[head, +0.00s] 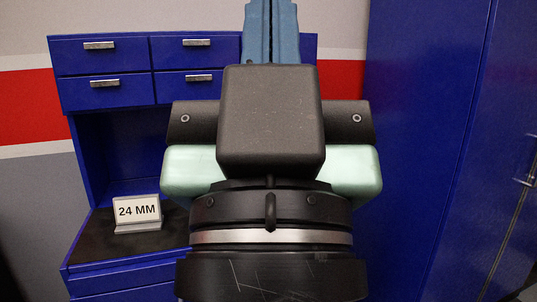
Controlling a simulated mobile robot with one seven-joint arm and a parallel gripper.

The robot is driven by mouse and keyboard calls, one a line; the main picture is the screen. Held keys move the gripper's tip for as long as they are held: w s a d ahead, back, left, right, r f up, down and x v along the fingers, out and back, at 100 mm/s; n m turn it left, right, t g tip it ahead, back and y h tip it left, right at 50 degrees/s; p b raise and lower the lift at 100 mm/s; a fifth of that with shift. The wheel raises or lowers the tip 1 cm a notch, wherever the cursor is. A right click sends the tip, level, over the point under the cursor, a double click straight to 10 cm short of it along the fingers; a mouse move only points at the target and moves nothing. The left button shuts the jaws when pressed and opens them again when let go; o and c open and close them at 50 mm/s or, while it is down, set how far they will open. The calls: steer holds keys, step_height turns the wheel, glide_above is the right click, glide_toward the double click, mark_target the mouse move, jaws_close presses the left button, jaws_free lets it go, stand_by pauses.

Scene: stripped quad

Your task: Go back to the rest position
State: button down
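My gripper (271,30) fills the middle of the head view, seen from behind its dark housing. Its two blue-grey fingers point up and lie side by side with only a thin dark line between them. They reach the top edge of the picture, so their very ends may be cut off. I see nothing held between them. The gripper is in front of a blue workbench unit (82,150) and hides its right part.
A tall blue cabinet (425,120) stands close on the right. The wall behind has a red stripe (25,105).

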step_height(320, 180, up, 13)
steer(key=p, duration=1)
steer(key=shift+a, duration=0.15)
steer(key=shift+w+f, duration=0.1)
steer(key=shift+w, duration=0.05)
